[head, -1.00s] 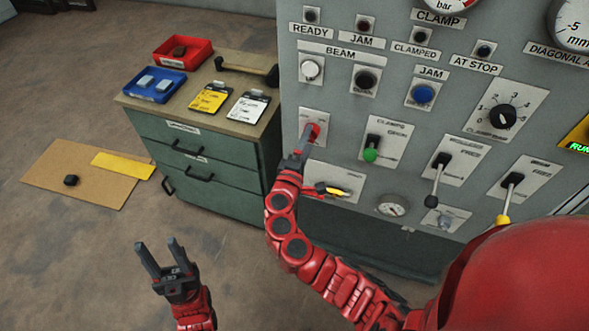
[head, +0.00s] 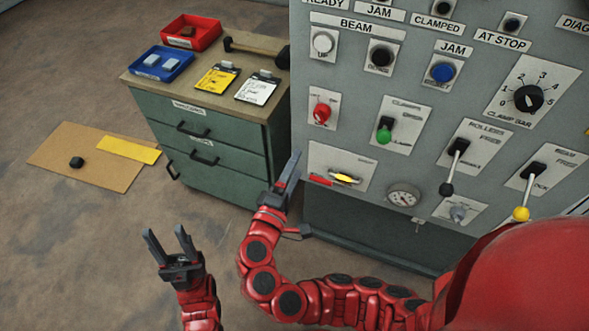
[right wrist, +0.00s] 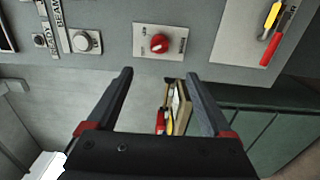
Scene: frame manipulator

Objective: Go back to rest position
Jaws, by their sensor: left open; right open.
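My left gripper (head: 168,244) is open and empty, above the floor at the lower left of the head view. My right gripper (head: 290,172) is in front of the control panel's (head: 300,110) left edge, below the red knob (head: 322,112) and apart from it. In the right wrist view my right gripper's two fingers (right wrist: 160,95) stand wide apart with nothing between them. The red knob also shows in the right wrist view (right wrist: 159,43), beyond the fingertips.
A green drawer cabinet (head: 205,150) stands left of the panel, bearing a red bin (head: 205,38), a blue bin (head: 163,70), tags and a hammer (head: 255,48). Cardboard (head: 75,180) lies on the floor. Levers, including a green-knobbed one (head: 383,135), stick out of the panel. Floor around my left gripper is clear.

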